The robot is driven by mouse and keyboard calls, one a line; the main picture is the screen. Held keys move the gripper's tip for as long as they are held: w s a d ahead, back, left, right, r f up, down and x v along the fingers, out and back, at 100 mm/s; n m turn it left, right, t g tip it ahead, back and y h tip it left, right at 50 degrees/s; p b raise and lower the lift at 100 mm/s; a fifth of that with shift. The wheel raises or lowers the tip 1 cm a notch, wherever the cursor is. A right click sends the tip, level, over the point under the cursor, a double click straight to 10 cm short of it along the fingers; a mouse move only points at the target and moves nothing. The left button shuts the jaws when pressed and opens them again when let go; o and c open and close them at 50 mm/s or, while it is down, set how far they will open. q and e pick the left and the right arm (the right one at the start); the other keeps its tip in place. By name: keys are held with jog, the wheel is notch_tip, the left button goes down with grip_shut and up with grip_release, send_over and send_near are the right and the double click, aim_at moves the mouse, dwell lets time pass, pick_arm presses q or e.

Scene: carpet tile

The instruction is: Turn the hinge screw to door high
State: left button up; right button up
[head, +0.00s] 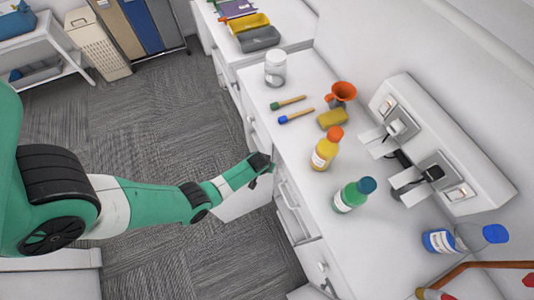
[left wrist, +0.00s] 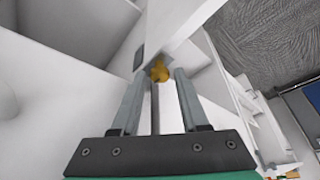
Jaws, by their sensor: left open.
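My left gripper (head: 262,163) is at the front of the white cabinet under the counter, at the top of a white panel (head: 240,202) that stands out from the cabinet like an open door. In the left wrist view my left gripper (left wrist: 160,78) is open, its two grey fingers apart. A small yellow-brass piece (left wrist: 159,69), which looks like the hinge screw, shows between and just beyond the fingertips, by a white panel edge. I cannot tell whether a finger touches it. The head view does not show this piece. My right gripper is in neither view.
On the counter (head: 312,205) above stand a yellow bottle (head: 324,152), a green bottle (head: 352,196), a white jar (head: 275,68) and an orange funnel (head: 341,93). Drawers (head: 292,212) line the cabinet front. The carpet floor (head: 160,130) to the left is clear.

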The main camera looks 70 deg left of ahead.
pick_arm(q)
grip_shut()
